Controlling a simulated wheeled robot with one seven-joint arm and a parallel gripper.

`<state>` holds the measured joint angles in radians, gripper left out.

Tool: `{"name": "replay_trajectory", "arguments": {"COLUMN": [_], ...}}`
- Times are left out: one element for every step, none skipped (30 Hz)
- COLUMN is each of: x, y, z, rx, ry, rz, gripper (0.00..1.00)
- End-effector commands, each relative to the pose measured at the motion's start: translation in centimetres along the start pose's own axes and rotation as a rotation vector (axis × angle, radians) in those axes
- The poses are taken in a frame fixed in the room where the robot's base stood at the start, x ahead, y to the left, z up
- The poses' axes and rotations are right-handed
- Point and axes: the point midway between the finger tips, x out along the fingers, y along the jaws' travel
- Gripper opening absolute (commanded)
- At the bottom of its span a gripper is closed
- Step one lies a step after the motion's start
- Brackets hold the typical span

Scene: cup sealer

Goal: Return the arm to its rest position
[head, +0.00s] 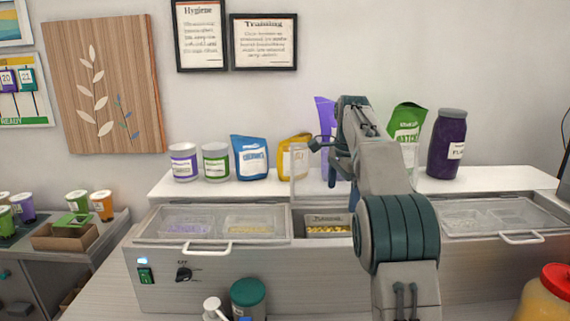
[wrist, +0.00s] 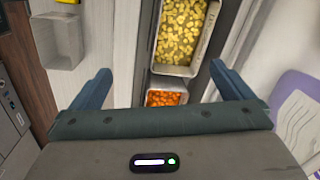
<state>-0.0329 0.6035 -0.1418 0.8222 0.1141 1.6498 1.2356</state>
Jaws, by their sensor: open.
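My arm rises in front of the counter in the head view, bent at the grey and teal elbow. In that view my gripper is mostly hidden behind the arm. In the wrist view my gripper (wrist: 165,88) is open, its two blue-teal fingers wide apart with nothing between them. Below and beyond the fingers are a metal bin of yellow pieces (wrist: 181,32) and a smaller bin of orange pieces (wrist: 167,97). The gripper appears to be above these bins and apart from them.
A steel topping counter (head: 215,262) with clear lids spans the front. Bags and jars, including a blue bag (head: 250,158) and a purple jar (head: 447,145), stand on the white shelf behind. A teal-lidded container (head: 248,298) and red-lidded jar (head: 548,296) stand in front. Sealed cups (head: 102,205) are at left.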

Motion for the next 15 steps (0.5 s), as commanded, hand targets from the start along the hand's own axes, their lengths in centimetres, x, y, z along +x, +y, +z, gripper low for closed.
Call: {"name": "replay_trajectory", "arguments": {"x": [-0.5, -0.7, -0.9, -1.0, -1.1, -1.3, -1.3, -1.3, -1.3, -1.2, -1.1, -0.9, -0.7, -0.5, -0.2], "y": [1.4, 2.0, 3.0, 3.7, 4.5, 5.6, 6.4, 7.2, 8.4, 9.2, 10.1, 11.3, 12.3, 13.2, 14.5], "z": [0.3, 0.4, 0.6, 0.7, 0.9, 1.2, 1.4, 1.6, 2.0, 2.3, 2.5, 2.9, 3.2, 3.5, 3.9], "rx": [-0.046, -0.076, -0.117, -0.148, -0.179, -0.221, -0.253, -0.285, -0.327, -0.359, -0.392, -0.436, -0.469, -0.503, -0.548], "ry": [-0.002, -0.001, 0.000, 0.002, 0.004, 0.007, 0.010, 0.012, 0.016, 0.020, 0.024, 0.030, 0.035, 0.041, 0.048], "rz": [-0.014, -0.021, -0.030, -0.038, -0.044, -0.054, -0.061, -0.067, -0.076, -0.083, -0.088, -0.095, -0.101, -0.106, -0.112], "gripper": [1.00, 1.00, 1.00, 1.00, 1.00, 1.00, 1.00, 1.00, 1.00, 1.00, 1.00, 1.00, 1.00, 1.00, 1.00]}}
